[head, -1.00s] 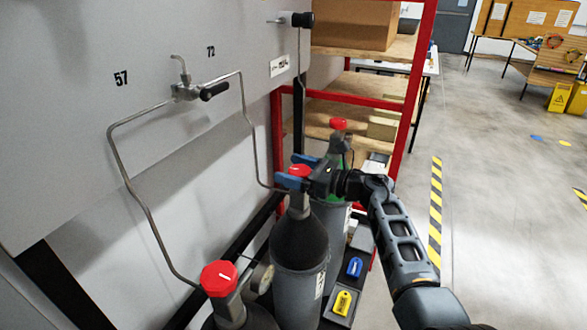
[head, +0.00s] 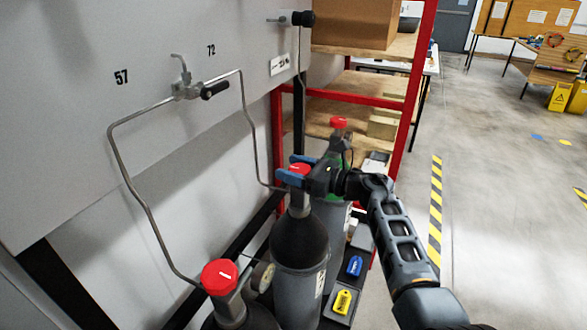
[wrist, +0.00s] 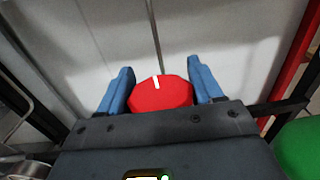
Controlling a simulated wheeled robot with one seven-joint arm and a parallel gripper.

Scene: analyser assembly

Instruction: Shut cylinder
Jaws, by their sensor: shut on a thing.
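The middle gas cylinder (head: 299,246) stands upright, dark grey at the shoulder, with a red valve knob (head: 297,168) on top. My gripper (head: 296,169) reaches it from the right, its two blue fingers on either side of the knob, shut on it. In the wrist view the red knob (wrist: 160,96) sits between the blue fingers (wrist: 162,88), with a white mark near its top edge. A nearer cylinder has a red knob (head: 220,277) with a white mark. A farther cylinder, partly hidden by my gripper, has a red knob (head: 339,122); its green part (wrist: 302,150) shows at the right of the wrist view.
A grey panel (head: 85,70) with bent pipes and a black-handled valve (head: 205,91) stands at left. A red-framed shelf (head: 407,100) with boxes is behind. The floor at right is open.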

